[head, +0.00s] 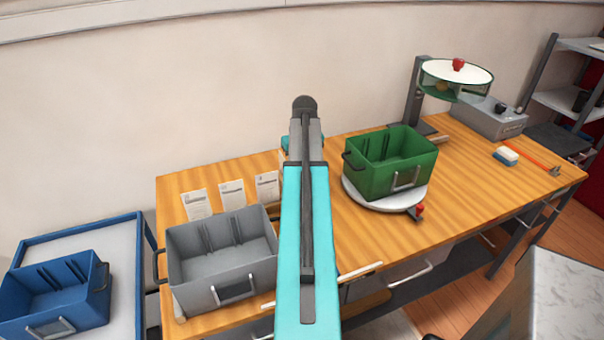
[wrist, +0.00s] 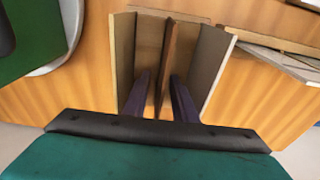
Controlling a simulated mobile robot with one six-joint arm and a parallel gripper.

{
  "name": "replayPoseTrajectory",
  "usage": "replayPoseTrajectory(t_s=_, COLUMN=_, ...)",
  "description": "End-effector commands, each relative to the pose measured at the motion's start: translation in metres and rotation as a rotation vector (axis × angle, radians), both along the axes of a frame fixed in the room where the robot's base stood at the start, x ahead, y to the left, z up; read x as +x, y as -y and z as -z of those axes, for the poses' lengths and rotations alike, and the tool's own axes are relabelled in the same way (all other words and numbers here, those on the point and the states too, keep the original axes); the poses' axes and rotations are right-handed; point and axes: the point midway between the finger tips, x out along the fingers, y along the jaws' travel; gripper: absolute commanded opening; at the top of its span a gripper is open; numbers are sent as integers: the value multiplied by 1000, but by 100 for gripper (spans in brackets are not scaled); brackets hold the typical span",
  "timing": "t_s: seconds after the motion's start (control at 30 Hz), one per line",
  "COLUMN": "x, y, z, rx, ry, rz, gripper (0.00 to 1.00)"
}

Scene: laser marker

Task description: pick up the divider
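In the wrist view a thin brown upright panel (wrist: 178,50), which looks like the divider, stands between two thicker grey-brown panels, one on the left (wrist: 123,60) and one on the right (wrist: 216,65). My gripper (wrist: 160,82) reaches in between the outer panels. Its two dark fingers are apart, one on each side of the thin panel. There is visible room beside the left finger; the right finger is close to the panel, and contact cannot be told. In the head view my turquoise arm hides the gripper and the divider.
A green crate (head: 413,165) stands on a white turntable (head: 372,202) right of my arm. A grey crate (head: 184,270) stands left on the wooden bench (head: 470,215), a blue crate (head: 50,316) on a side table.

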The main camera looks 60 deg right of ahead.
Motion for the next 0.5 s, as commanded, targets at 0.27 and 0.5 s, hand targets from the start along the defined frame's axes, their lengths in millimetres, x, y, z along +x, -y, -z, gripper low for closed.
replayPoseTrajectory(t_s=0.27, x=0, y=0, z=0, rx=0, ry=0, rz=0, gripper=1)
replayPoseTrajectory(t_s=0.5, x=0, y=0, z=0, rx=0, ry=0, rz=-1, gripper=0)
